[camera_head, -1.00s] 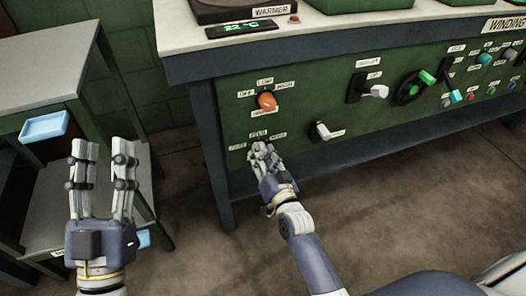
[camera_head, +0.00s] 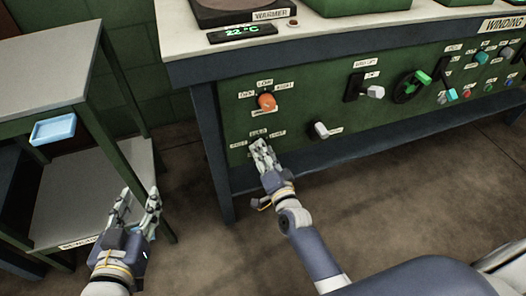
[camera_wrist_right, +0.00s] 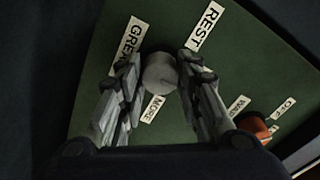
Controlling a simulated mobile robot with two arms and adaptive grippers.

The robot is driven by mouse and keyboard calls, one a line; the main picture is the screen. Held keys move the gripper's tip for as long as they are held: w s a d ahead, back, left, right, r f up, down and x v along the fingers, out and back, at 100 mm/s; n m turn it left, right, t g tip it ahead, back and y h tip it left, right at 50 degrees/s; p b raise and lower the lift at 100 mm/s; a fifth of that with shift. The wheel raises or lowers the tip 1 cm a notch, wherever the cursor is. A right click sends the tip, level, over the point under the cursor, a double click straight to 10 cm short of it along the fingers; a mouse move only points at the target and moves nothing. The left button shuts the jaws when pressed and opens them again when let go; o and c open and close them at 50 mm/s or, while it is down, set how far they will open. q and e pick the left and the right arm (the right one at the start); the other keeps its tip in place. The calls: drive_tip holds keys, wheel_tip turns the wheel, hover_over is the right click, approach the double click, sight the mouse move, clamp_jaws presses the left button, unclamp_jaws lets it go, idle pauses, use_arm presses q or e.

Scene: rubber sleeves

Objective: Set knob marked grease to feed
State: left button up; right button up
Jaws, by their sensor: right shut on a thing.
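A grey round knob (camera_wrist_right: 159,73) sits on the green panel in the right wrist view. Beside it are a label starting "GRE" (camera_wrist_right: 128,47), partly covered by a finger, a "REST" label (camera_wrist_right: 206,27) and a "MORE" label (camera_wrist_right: 153,109). I see no pointer mark on the knob. My right gripper (camera_head: 259,146) is at the lower left of the panel, its fingers (camera_wrist_right: 160,80) shut on either side of the knob. My left gripper (camera_head: 138,200) is open and empty, in front of the side shelf.
An orange knob (camera_head: 266,101) is above the right gripper, and a grey lever (camera_head: 320,130) is to its right. A side shelf (camera_head: 50,60) with a blue tray (camera_head: 52,130) stands at left.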

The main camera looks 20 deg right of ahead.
idle(0.3)
drive_tip(key=o, duration=1.1)
drive_tip(key=s, duration=1.2)
drive_tip(key=shift+d, duration=0.2)
